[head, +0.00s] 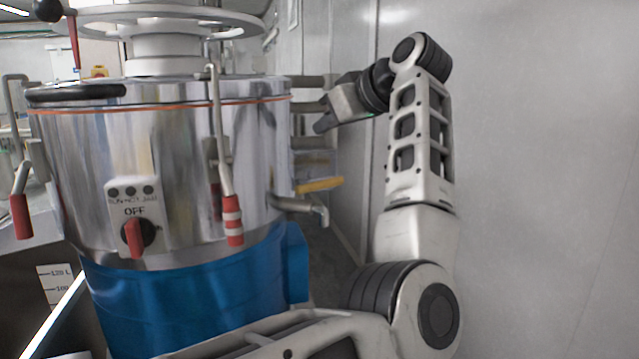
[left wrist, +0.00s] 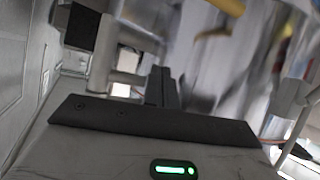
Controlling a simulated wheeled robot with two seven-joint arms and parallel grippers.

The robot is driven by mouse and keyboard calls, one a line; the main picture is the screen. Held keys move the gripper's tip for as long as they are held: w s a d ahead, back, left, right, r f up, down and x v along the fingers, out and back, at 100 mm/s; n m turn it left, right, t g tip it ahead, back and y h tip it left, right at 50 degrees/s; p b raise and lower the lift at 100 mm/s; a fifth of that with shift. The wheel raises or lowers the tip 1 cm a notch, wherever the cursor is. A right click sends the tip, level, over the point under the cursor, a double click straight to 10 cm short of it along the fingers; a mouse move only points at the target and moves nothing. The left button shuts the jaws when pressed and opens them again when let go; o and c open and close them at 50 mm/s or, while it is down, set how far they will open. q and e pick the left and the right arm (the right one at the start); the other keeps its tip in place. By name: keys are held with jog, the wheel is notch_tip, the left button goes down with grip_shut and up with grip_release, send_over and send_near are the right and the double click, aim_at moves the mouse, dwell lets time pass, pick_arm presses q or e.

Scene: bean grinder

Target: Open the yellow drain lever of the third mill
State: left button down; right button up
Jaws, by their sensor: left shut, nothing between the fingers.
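The mill (head: 170,140) is a shiny steel drum on a blue base, filling the left half of the head view. The yellow drain lever (head: 320,185) sticks out low on its right side, above a metal spout (head: 305,207). My left gripper (head: 322,124) is up and to the right of the drum, above the lever and apart from it in the picture. Its fingers (left wrist: 162,86) are shut with nothing between them. A yellow part, likely the lever (left wrist: 228,7), shows at the top edge of the left wrist view. My right gripper is not in view.
Metal pipes (head: 308,82) project from the drum's right side near my left gripper. A clamp handle with a red and white grip (head: 232,215) hangs on the drum's front, right of a red OFF switch (head: 134,237). A grey wall (head: 540,150) bounds the right side.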

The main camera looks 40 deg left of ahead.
aim_at(320, 185)
pick_arm(q)
jog(key=a+f+m+h, duration=0.1)
jog(key=f, duration=0.1)
jog(key=w+a+f+h, duration=0.1)
jog(key=f, duration=0.1)
jog(key=a+f+m+h, duration=0.1)
jog(key=f, duration=0.1)
jog(key=shift+w+f+m, duration=0.1)
jog(key=shift+w+m, duration=0.15)
jog(key=shift+m, duration=0.05)
jog(key=shift+s+d+f, duration=0.2)
jog(key=shift+d+f, duration=0.1)
jog(key=shift+d, duration=0.25)
jog(key=shift+s+d+f, duration=0.2)
jog(key=shift+d+f, duration=0.05)
jog(key=shift+d, duration=0.35)
jog(key=shift+s+d+f, duration=0.2)
jog(key=shift+d+f, duration=0.1)
jog(key=shift+d, duration=0.25)
